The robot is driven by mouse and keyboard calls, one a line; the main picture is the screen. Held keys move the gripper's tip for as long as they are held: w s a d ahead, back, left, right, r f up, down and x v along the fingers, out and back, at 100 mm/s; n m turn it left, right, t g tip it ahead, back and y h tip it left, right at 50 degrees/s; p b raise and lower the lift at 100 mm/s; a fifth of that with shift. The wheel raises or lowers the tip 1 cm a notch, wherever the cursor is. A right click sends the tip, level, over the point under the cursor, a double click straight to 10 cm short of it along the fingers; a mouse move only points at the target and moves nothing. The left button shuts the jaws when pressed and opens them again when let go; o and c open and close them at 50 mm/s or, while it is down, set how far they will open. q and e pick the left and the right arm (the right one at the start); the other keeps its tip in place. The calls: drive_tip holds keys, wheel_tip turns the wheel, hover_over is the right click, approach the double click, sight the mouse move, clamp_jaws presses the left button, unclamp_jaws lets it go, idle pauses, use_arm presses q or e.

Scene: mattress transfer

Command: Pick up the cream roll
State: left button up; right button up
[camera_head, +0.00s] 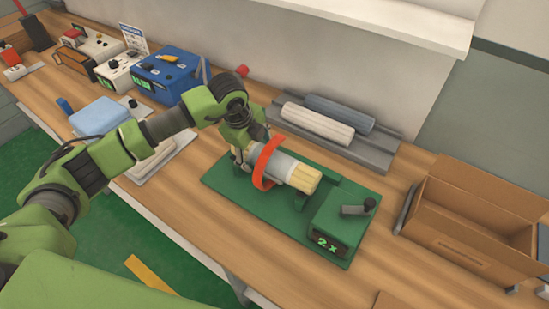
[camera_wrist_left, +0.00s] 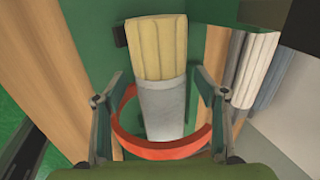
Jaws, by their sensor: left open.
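The cream roll (camera_head: 304,179) lies on its side on the green fixture (camera_head: 228,190), with a grey sleeve (camera_head: 284,167) around its middle. Its ribbed cream end also shows in the left wrist view (camera_wrist_left: 158,45), above the grey sleeve (camera_wrist_left: 163,108). A red ring (camera_head: 264,165) loops around the sleeve; it also shows in the wrist view (camera_wrist_left: 165,152). My left gripper (camera_head: 250,157) is over the roll's left part. In the wrist view its open fingers (camera_wrist_left: 163,95) stand on either side of the sleeve, with gaps. My right gripper is not in view.
A grey rack (camera_head: 372,155) behind holds a white roll (camera_head: 317,124) and a blue-grey roll (camera_head: 339,113). The fixture's control box (camera_head: 335,220) reads "2 x". An open cardboard box (camera_head: 470,215) stands right. Blue and white devices (camera_head: 168,75) and a light-blue block (camera_head: 98,115) are left.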

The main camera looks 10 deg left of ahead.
use_arm(q)
drive_tip(key=shift+x, duration=1.05)
drive_tip(key=shift+r, duration=0.1)
drive_tip(key=c, duration=1.6)
